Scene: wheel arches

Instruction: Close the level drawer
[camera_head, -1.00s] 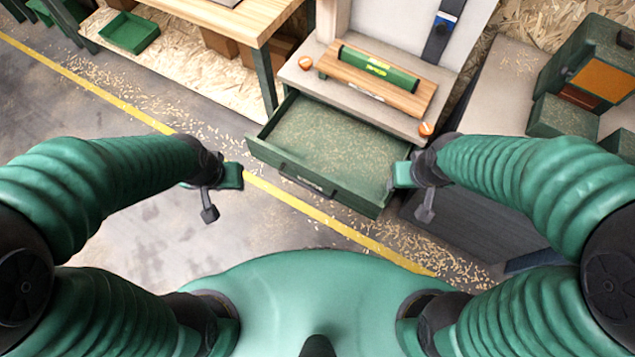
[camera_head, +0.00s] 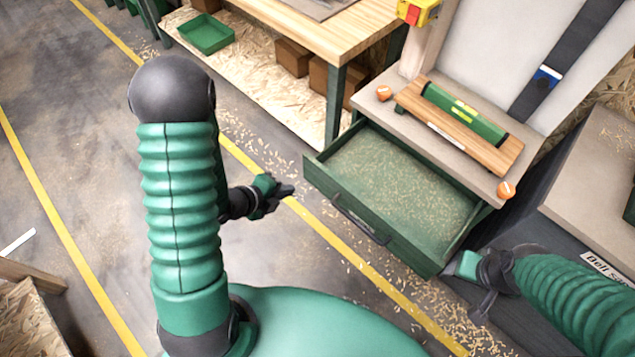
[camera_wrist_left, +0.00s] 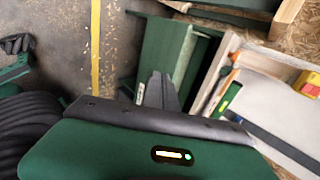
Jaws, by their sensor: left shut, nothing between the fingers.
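The level drawer (camera_head: 360,221) is green and pulled out from under a grey work surface. Wood shavings cover its floor. A dark handle (camera_head: 352,217) is on its front panel. The green level (camera_head: 464,115) lies on a wooden board above it. My left gripper (camera_head: 287,191) is shut and empty, just left of the drawer front and apart from it. In the left wrist view its dark fingers (camera_wrist_left: 160,88) point toward green panels, likely the drawer. My right gripper (camera_head: 462,264) is beside the drawer's right front corner; I cannot tell whether it touches or how its fingers stand.
Two orange knobs (camera_head: 384,93) flank the board. A wooden workbench (camera_head: 335,38) with a green tray (camera_head: 206,34) beneath stands at the back left. A grey cabinet is at the right. The floor before the drawer is clear apart from shavings.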

